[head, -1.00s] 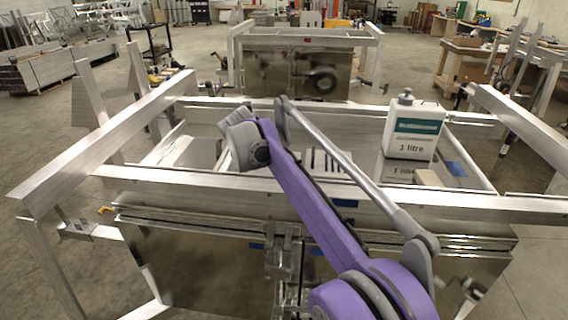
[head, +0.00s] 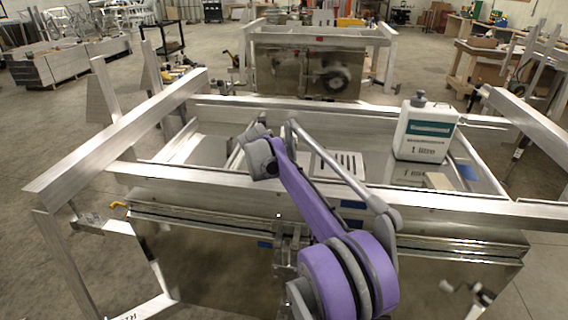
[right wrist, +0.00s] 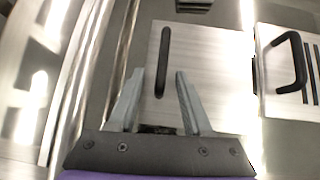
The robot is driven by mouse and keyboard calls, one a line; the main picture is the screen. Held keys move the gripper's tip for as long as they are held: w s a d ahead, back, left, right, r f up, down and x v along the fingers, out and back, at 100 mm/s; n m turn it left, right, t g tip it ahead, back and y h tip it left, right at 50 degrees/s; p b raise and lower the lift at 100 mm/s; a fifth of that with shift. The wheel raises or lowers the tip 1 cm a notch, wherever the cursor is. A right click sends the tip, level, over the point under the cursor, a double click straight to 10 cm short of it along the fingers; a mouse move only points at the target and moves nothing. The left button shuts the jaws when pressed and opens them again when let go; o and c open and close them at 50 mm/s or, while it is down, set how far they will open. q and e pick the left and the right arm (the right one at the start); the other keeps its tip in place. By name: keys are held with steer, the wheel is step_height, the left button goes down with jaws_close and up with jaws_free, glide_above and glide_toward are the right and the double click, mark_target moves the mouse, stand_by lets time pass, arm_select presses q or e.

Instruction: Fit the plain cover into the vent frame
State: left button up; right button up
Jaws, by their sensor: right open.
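The plain cover (right wrist: 200,50) is a pale flat metal plate with a black bar handle (right wrist: 164,60), seen in the right wrist view. My right gripper (right wrist: 158,72) is open over it. The handle shows between its two fingertips, and I cannot tell how far below them it is. A slotted cover (right wrist: 268,75) with its own black handle lies to the right; in the head view it shows as a slotted plate (head: 340,163). My right arm reaches over the trailer's front rail in the head view. I cannot make out the vent frame clearly. My left gripper is out of view.
A white jug (head: 426,132) with a green label stands on the shiny trailer bed to the right, beside a small tan block (head: 439,181). The trailer's front rail (head: 420,204) and left beam (head: 120,135) bound the bed. A second trailer (head: 305,70) stands behind.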

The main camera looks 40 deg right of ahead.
jaws_close()
stand_by(1.3)
